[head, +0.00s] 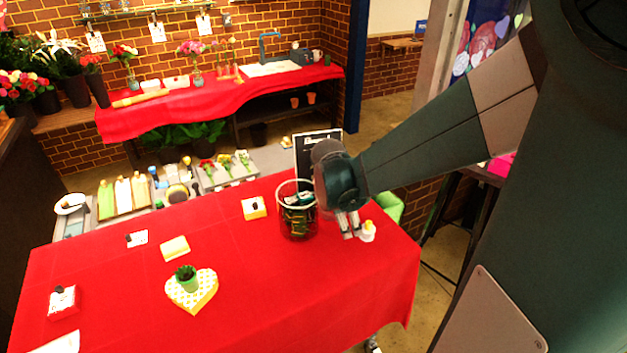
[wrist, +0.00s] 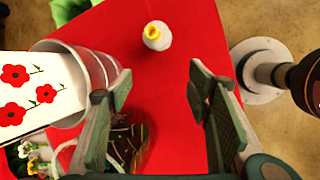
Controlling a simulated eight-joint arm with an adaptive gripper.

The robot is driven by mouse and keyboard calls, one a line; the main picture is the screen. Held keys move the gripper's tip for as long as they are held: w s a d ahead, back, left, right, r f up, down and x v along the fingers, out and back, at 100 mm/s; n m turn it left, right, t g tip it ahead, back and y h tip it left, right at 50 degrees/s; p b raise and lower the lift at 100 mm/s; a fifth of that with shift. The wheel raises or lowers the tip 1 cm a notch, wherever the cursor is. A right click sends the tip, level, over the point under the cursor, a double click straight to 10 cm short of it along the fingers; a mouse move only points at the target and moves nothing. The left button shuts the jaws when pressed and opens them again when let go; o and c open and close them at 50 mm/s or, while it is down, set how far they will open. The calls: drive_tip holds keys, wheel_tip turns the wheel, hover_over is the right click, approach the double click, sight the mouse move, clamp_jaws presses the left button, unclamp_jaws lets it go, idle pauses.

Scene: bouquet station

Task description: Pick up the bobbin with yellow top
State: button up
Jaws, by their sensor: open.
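The bobbin with yellow top (head: 368,232) is a small white piece standing near the right end of the red table. It also shows in the wrist view (wrist: 157,36), ahead of the fingertips and roughly between them in the picture. My gripper (head: 350,226) is just left of the bobbin in the head view and points down. In the wrist view my gripper (wrist: 160,88) has its two fingers wide apart with only red cloth between them. The bobbin looks apart from both fingers.
A glass vase (head: 297,222) with dark green contents stands close left of my gripper. A dark sign (head: 308,147) stands behind it. The red table (head: 330,300) is clear in front, and its right edge is near the bobbin.

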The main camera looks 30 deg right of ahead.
drive_tip(key=n+g+p, duration=0.1)
drive_tip(key=n+p, duration=0.1)
drive_tip(key=p, duration=0.1)
approach(368, 228)
wheel_tip(368, 228, down, 2)
drive_tip(key=w, duration=0.1)
drive_tip(key=shift+w+d+f+n+g+h+p, duration=0.1)
drive_tip(key=shift+d+f+n+g+h+p, duration=0.25)
drive_tip(key=shift+d+f+n, duration=0.3)
drive_tip(key=shift+f, duration=0.1)
drive_tip(key=shift+x, duration=1.2)
drive_tip(key=shift+x, duration=2.55)
drive_tip(key=shift+a, duration=0.1)
drive_tip(key=shift+c, duration=0.5)
drive_tip(key=c, duration=0.9)
